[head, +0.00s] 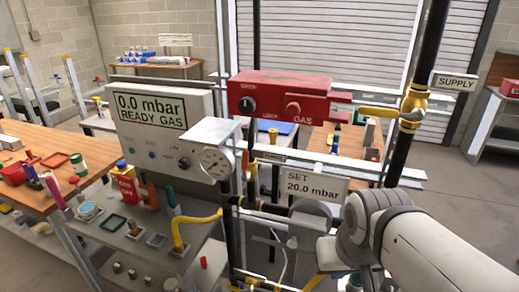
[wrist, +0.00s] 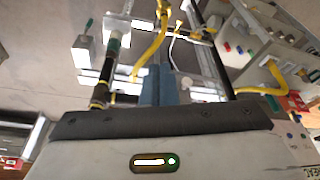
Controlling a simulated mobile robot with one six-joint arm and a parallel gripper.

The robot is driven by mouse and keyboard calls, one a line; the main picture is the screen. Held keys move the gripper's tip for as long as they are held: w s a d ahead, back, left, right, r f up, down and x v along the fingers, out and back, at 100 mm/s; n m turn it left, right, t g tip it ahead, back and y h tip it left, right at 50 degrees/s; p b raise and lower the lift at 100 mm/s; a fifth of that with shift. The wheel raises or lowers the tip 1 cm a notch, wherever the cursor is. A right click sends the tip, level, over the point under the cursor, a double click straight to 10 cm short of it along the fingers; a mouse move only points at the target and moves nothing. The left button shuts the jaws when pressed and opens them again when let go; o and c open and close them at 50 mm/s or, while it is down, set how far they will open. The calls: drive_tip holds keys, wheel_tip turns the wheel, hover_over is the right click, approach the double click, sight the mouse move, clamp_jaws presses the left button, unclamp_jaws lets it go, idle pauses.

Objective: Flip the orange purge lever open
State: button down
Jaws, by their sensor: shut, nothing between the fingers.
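I cannot clearly pick out the orange purge lever in either view. In the head view, small yellow fittings (head: 330,262) show low beside my arm, partly hidden by it. A yellow-handled valve (head: 408,108) sits on the black supply pipe at the upper right. In the wrist view my gripper (wrist: 158,72) shows as two blue-grey fingers, shut with nothing between them. They point toward a curved yellow hose (wrist: 152,45) and yellow fittings. I cannot tell whether they touch anything. In the head view my arm comes in from the lower right and the fingertips are hidden.
A grey panel (head: 160,108) reads "0.0 mbar READY GAS", with a round gauge (head: 214,163) beside it. A red gas box (head: 290,98) hangs on the rail. A "SET 20.0 mbar" sign (head: 313,185) is above my wrist. A wooden bench (head: 25,200) with tools stands left.

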drive_tip(key=w+a+r+m+t+y+b, duration=0.1)
drive_tip(key=w+a+r+m+t+b, duration=0.25)
drive_tip(key=w+r, duration=0.5)
drive_tip(key=w+a+r+m+y+b, duration=0.1)
drive_tip(key=w+a+r+m+b, duration=0.1)
drive_tip(key=w+a+r+b, duration=0.45)
drive_tip(key=p, duration=0.3)
approach(245, 167)
drive_tip(key=w+d+f, duration=0.1)
drive_tip(key=w+f, duration=0.3)
drive_tip(key=shift+a+f, duration=0.15)
drive_tip(key=shift+f, duration=0.15)
